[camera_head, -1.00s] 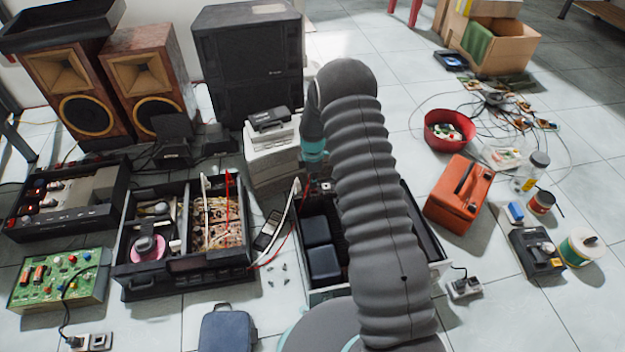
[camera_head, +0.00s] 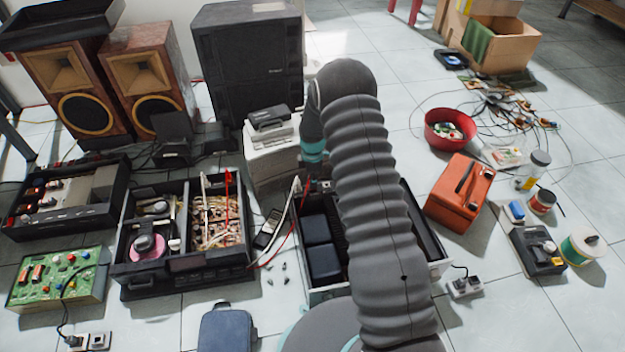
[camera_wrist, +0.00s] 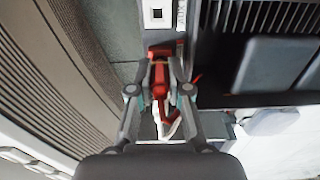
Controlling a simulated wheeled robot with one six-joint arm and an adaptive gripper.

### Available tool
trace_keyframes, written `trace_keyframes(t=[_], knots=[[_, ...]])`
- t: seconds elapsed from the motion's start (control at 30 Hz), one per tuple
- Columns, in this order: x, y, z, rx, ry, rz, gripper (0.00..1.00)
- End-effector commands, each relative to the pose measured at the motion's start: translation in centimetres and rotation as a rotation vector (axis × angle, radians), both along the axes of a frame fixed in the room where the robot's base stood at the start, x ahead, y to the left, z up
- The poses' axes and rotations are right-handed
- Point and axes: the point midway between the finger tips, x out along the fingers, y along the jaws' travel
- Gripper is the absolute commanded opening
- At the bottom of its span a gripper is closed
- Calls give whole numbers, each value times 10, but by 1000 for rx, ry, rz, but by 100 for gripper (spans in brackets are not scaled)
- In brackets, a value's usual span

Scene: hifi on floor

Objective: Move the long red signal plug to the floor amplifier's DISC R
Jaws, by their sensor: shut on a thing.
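My gripper (camera_wrist: 159,72) is in the wrist view, its two fingers closed on a red plug (camera_wrist: 160,82). A red and white lead end shows just below the plug, between the fingers. The plug's tip is at a pale panel edge with a square socket (camera_wrist: 157,14); I cannot tell whether it touches or is inserted. The floor amplifier (camera_head: 322,293) is an open chassis with dark capacitors, partly hidden behind my arm in the head view. The DISC R label cannot be read.
An open dark chassis (camera_head: 190,272) with red and white leads stands to the left. A grey boxy unit (camera_head: 272,165) stands behind the amplifier. An orange toolbox (camera_head: 462,195) is on the right. Small loose plugs lie on the floor between the chassis. Ribbed grey surface (camera_wrist: 70,80) is close left of my gripper.

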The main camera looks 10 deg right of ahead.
Motion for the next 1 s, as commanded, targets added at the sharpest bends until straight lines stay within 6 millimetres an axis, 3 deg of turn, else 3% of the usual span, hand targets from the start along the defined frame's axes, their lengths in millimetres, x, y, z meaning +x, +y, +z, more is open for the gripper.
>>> trace_keyframes(t=[1.0], knots=[[0, 0, -7, 0, 0, 0, 0]])
